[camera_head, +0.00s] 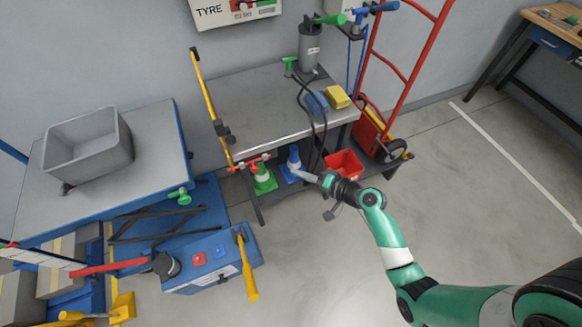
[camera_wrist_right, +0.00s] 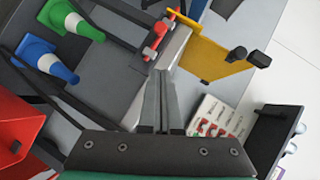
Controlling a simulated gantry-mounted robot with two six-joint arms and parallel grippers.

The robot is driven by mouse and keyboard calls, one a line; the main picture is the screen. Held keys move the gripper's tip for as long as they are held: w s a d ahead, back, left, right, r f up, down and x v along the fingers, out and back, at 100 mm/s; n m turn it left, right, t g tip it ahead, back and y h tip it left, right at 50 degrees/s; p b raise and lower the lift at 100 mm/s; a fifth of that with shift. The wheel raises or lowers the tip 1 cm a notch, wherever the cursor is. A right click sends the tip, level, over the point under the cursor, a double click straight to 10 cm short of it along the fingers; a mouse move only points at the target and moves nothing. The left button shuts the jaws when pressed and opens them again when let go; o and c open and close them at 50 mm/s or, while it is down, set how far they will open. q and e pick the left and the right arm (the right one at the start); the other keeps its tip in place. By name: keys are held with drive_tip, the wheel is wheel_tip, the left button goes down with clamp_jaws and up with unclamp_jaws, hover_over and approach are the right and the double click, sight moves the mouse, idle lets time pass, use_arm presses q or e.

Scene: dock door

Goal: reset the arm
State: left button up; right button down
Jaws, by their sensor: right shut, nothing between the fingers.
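My right gripper (camera_head: 299,174) reaches in from the lower right in the head view. It is shut and empty, and its fingers point left in front of the table's lower shelf. In the right wrist view its two fingers (camera_wrist_right: 162,80) lie together with nothing between them. A blue cone (camera_head: 293,158) with a white band stands just behind the fingertips in the head view; it also shows in the wrist view (camera_wrist_right: 47,62). I cannot tell whether the fingers touch it. A green cone (camera_head: 263,178) stands to its left. My left gripper is not in view.
A red bin (camera_head: 344,164) sits right of the cones. The grey table (camera_head: 255,100) above holds a blue item and a yellow block (camera_head: 337,97). A red hand truck (camera_head: 398,75) stands at right. A blue toolbox (camera_head: 205,262) is lower left. The right floor is clear.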

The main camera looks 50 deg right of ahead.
drive_tip(key=shift+a, duration=0.1)
idle(0.5)
